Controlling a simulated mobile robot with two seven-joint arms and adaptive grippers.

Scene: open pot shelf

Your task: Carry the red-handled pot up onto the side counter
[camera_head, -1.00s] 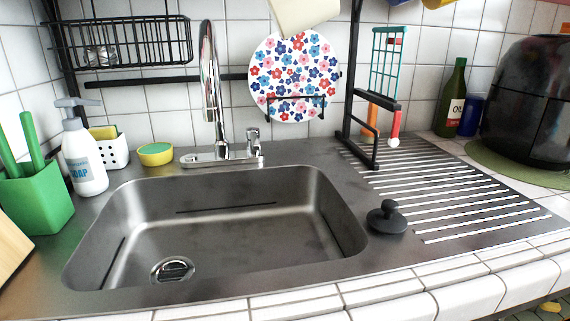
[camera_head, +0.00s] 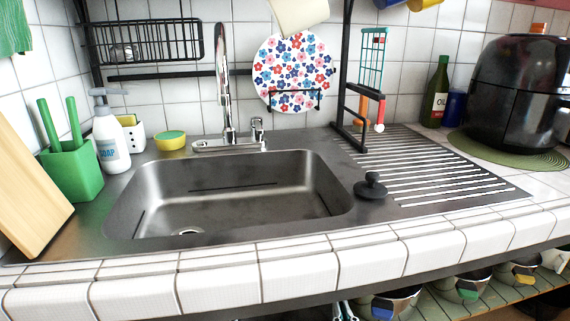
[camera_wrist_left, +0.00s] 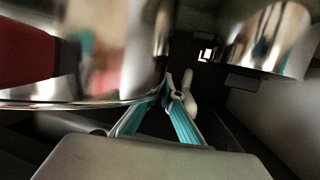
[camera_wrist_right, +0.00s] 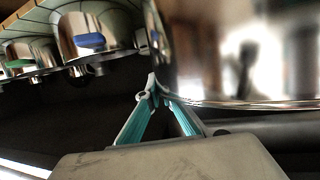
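The red-handled pot (camera_wrist_left: 110,75) is shiny steel and fills the left of the left wrist view, with its red handle (camera_wrist_left: 28,55) at the far left. My left gripper (camera_wrist_left: 173,92) has its teal fingers closed together at the pot's edge. In the right wrist view a large steel pot wall (camera_wrist_right: 240,50), apparently the same pot, fills the right. My right gripper (camera_wrist_right: 152,92) is closed at its edge. The right fingertips (camera_head: 345,310) just show at the bottom of the head view, below the counter. The pot is out of the head view.
The tiled counter edge (camera_head: 300,273) runs above a slatted shelf (camera_head: 480,306) with several pots, including a blue-handled one (camera_head: 388,303). The ribbed drainboard (camera_head: 430,165) is mostly clear.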

